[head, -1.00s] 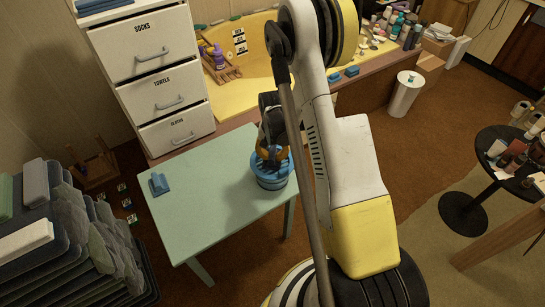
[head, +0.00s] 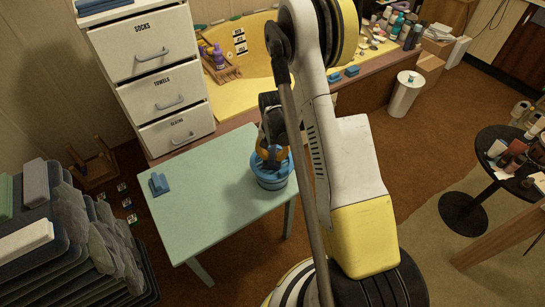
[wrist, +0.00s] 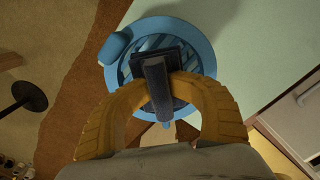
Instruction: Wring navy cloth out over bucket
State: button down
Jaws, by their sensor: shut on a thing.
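The blue bucket (head: 270,180) stands on the right part of the pale green table (head: 205,210). In the wrist view, the bucket (wrist: 206,62) has a slatted grid across its top. My gripper (head: 270,156) points down over the bucket. In the wrist view, my gripper's yellow fingers (wrist: 166,88) are closed around the navy cloth (wrist: 156,80), a dark folded piece held upright over the grid. I cannot tell whether the cloth touches the grid. In the head view the cloth is mostly hidden by the gripper and bucket.
A small blue object (head: 159,184) lies at the table's left side, with bare tabletop between it and the bucket. A white drawer unit (head: 150,75) stands behind the table. A corner tub with a yellow basin (head: 245,92) lies beyond. Grey stacked items (head: 60,240) fill the lower left.

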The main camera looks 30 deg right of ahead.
jog(key=shift+r+p, duration=2.3)
jog(key=shift+r, duration=1.7)
jog(key=shift+f, duration=0.1)
